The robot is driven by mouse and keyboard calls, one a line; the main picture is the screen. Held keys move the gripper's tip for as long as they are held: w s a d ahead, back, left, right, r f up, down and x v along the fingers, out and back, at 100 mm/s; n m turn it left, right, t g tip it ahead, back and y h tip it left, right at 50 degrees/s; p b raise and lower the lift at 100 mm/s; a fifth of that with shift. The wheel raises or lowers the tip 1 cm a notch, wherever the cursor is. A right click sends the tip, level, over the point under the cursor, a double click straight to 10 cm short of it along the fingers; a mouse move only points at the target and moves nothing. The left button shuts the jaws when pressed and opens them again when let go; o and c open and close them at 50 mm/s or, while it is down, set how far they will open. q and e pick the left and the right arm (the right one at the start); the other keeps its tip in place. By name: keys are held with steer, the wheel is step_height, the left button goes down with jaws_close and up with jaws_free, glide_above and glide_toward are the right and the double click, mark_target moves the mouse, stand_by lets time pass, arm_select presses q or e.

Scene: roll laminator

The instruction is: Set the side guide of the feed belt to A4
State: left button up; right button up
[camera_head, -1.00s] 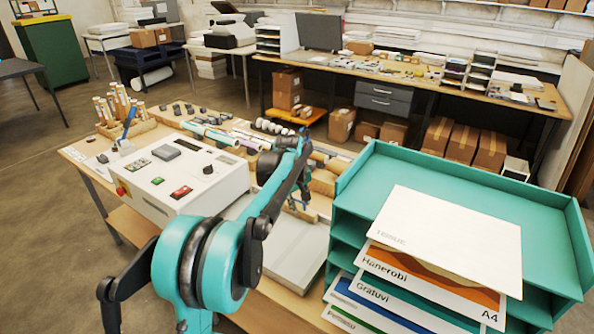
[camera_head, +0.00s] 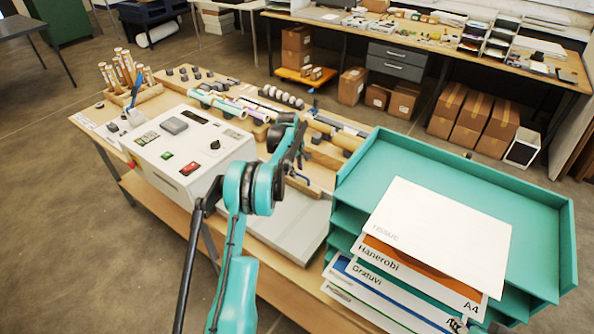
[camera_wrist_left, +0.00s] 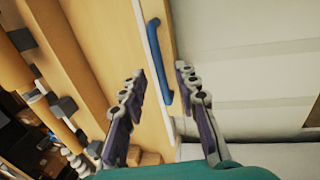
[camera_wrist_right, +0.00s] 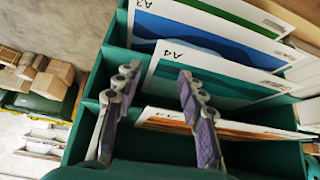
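The feed belt (camera_head: 283,232) is a flat pale-grey surface beside the white control unit (camera_head: 185,150). In the left wrist view, a blue handle (camera_wrist_left: 157,62) stands on a light wooden strip along the edge of a pale surface (camera_wrist_left: 250,75); I take it for the side guide's handle. My left gripper (camera_wrist_left: 162,76) is open, with the blue handle between and beyond its fingertips; I see no contact. In the head view my left gripper (camera_head: 298,165) is above the belt's far side, partly hidden by its arm. My right gripper (camera_wrist_right: 156,80) is open and empty over sheets in the teal rack.
The teal rack (camera_head: 545,215) on the right holds printed sheets, one marked A4 (camera_head: 440,275). Rolls (camera_head: 220,103) and small dark blocks lie behind the belt. A wooden holder with several tubes (camera_head: 125,80) stands at the left. Open floor lies at the left.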

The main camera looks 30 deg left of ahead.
arm_select(q)
steer(key=shift+f, duration=0.35)
jaws_close()
steer(key=s+b, duration=0.2)
steer(key=s, duration=0.7)
steer(key=shift+a, duration=0.35)
